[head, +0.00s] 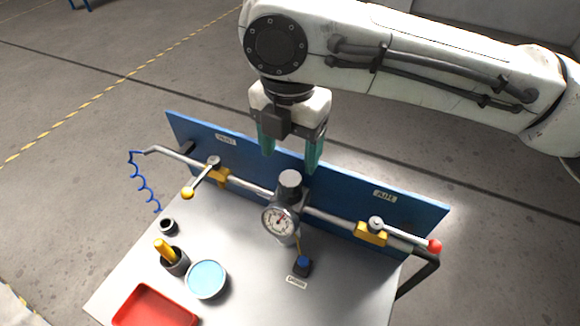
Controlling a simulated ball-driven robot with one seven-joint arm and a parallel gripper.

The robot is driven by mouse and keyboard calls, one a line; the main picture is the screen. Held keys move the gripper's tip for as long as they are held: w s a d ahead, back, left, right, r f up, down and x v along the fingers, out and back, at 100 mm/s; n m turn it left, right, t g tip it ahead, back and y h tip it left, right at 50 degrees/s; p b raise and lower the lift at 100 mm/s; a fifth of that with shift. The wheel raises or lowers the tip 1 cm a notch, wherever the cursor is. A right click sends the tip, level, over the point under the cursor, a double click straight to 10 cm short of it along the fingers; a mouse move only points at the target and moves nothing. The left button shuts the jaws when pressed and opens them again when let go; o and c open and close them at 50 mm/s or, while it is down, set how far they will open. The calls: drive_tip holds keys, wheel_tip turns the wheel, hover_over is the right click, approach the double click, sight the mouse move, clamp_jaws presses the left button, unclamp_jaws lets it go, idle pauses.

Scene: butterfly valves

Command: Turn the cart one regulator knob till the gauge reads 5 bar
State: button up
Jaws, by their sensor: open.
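The regulator knob (290,180) is a dark grey cylinder on top of the regulator, in the middle of the pipe on the cart (340,290). The round white gauge (279,219) faces forward just below the knob. Its dial is too small to read. My gripper (290,163) points down with its two teal fingers apart, one to the left and one to the right above the knob. It appears empty. I cannot tell whether the fingertips are level with the knob or behind it.
A yellow-ended lever (200,180) stands left on the pipe and a red-ended lever (405,234) right. A blue back panel (425,210) rises behind.

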sight(289, 179)
drive_tip(key=shift+f+p, duration=0.3)
drive_tip(key=shift+f, duration=2.85)
drive_tip(key=c, duration=1.1)
drive_tip(key=shift+o, duration=0.2)
drive_tip(key=shift+s+r+m+p, duration=0.1)
drive_tip(key=shift+r+m+p, duration=0.05)
drive_tip(key=shift+m+p, duration=0.6)
drive_tip(key=shift+m, duration=0.65)
drive_tip(key=o, duration=1.1)
drive_tip(key=shift+c, duration=0.2)
wheel_tip(289, 179, up, 11)
drive_tip(key=b, duration=0.1)
drive_tip(key=shift+f, duration=0.2)
